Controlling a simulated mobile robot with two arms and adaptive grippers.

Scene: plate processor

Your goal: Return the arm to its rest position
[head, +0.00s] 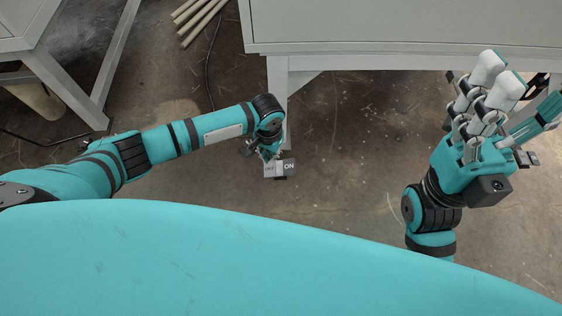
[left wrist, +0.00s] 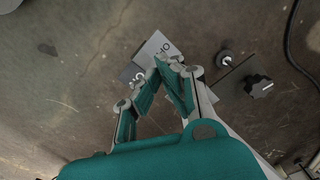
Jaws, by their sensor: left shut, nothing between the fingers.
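My left arm reaches in from the left in the head view. Its gripper (head: 269,153) points down just above a small grey switch box (head: 287,169) marked OFF and ON. In the left wrist view the fingers of this gripper (left wrist: 160,68) come together at the tips and hold nothing. The switch box (left wrist: 153,50) lies beyond them, partly hidden; I cannot tell whether they touch it. My right gripper (head: 518,92) is raised at the right of the head view, its fingers spread and empty.
A pale cabinet or table (head: 400,38) spans the top right of the head view. Another pale table frame (head: 60,85) stands at the left, with wooden rods (head: 198,18) nearby. A black knob (left wrist: 259,86) shows in the left wrist view.

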